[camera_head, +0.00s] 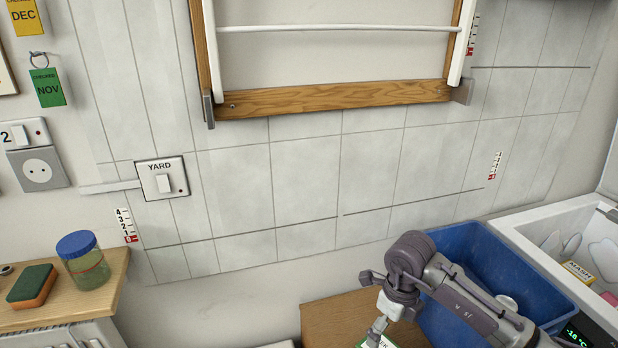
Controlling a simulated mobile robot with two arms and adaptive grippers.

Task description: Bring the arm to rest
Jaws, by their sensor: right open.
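My right arm comes in from the bottom right and bends down over a brown box-like surface, in front of a blue crate. My right gripper (376,330) points down at the bottom edge of the view, small and partly cut off. It is open. A white and green card or label (386,342) shows just below it; whether they touch I cannot tell. My left gripper is out of view.
The blue crate (470,240) stands close behind my right arm. An open white freezer (540,240) is on the right. A wooden counter (100,290) at left holds a blue-lidded jar (83,262) and a sponge (32,287). A wooden rack frame (340,97) hangs on the tiled wall.

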